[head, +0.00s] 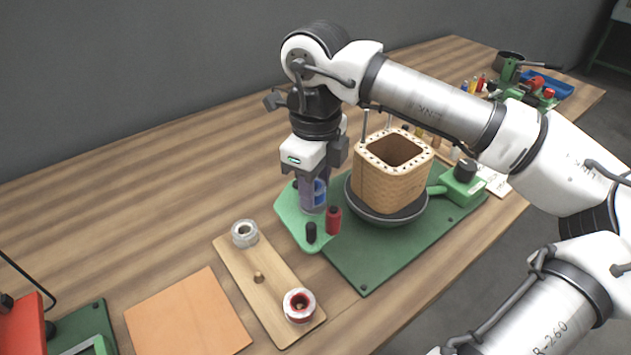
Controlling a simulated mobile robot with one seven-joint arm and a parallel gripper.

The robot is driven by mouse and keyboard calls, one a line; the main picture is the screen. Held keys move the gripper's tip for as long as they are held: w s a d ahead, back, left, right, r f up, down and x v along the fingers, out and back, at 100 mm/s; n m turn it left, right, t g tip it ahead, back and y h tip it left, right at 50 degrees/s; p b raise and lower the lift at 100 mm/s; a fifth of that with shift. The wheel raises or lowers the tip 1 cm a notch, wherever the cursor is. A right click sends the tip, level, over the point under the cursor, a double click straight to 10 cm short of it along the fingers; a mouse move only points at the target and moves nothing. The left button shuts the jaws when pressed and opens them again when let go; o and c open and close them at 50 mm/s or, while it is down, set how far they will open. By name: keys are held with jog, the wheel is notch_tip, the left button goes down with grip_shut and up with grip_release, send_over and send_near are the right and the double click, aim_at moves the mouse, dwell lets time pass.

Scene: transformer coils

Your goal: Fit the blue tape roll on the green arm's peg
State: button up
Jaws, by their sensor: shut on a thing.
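My gripper (313,208) points down and is shut on the blue tape roll (320,190), which shows partly between its pale fingers. The green arm (288,213) is a flat plate directly below the gripper, at the left edge of the green base. A red upright post (333,220) and a black upright post (311,233) stand on its front part. Another dark post is partly seen behind the fingers. The fingers hide the spot under the roll, so I cannot tell whether the roll is around a peg or above it.
A wooden board (276,296) holds a grey-white roll (245,233), a red roll (299,305) and a bare middle peg (258,277). A wooden coil former (391,185) in a dark dish stands close to the gripper's right. An orange mat (188,312) lies empty at front left.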

jog(key=shift+f, duration=0.15)
jog(key=shift+f+b, duration=0.35)
jog(key=shift+b, duration=0.25)
jog(key=o, duration=1.4)
jog(key=shift+r+p, duration=1.55)
jog(key=shift+r, duration=0.95)
